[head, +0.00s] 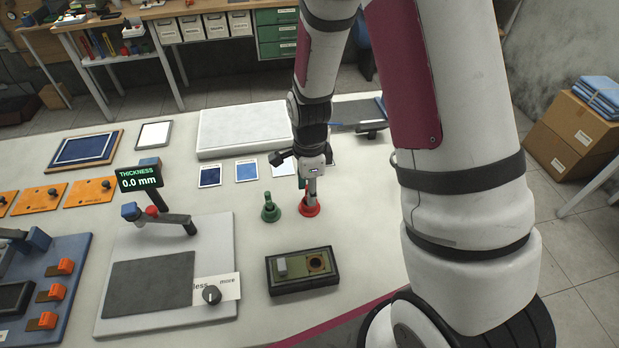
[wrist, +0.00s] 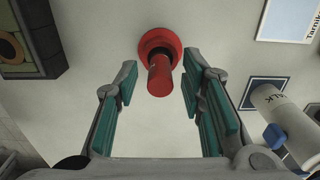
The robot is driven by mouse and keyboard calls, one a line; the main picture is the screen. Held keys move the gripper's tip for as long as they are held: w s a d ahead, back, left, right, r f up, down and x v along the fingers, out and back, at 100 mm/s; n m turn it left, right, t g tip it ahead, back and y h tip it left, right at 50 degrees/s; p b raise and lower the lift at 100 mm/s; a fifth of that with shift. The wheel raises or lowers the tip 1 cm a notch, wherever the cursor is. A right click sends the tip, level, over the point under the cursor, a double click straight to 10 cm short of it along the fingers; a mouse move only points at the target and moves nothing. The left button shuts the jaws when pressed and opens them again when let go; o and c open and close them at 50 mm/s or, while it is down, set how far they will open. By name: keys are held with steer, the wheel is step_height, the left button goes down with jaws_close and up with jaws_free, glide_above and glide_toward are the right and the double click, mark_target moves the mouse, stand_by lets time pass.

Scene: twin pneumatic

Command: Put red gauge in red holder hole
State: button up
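The red gauge (head: 309,209) stands on the table below my gripper (head: 311,192). In the wrist view the red gauge (wrist: 160,72) shows a round flange and a red stem pointing toward the camera. My gripper (wrist: 160,85) is open, its green-padded fingers on either side of the stem with gaps visible. The holder (head: 290,285) is a dark block with an olive top, to the front of the gauge. It has a grey block on its left and a brownish-orange ringed hole (head: 317,262) on its right. Part of the holder (wrist: 52,50) shows at the wrist view's upper left.
A green gauge (head: 270,211) stands just left of the red one. A thickness meter (head: 140,180) on a grey plate is further left. Blue sample cards (head: 246,170) lie behind. A white bottle (wrist: 285,115) shows right of my gripper in the wrist view.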

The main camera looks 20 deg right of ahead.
step_height(320, 180, up, 12)
steer(key=b, duration=0.1)
steer(key=s+r+n+t, duration=0.5)
steer(key=s+r+n, duration=1.1)
steer(key=r+n, duration=0.3)
steer(key=shift+s+r+n+t, duration=0.2)
steer(key=shift+n+t, duration=0.1)
steer(key=shift+n, duration=0.3)
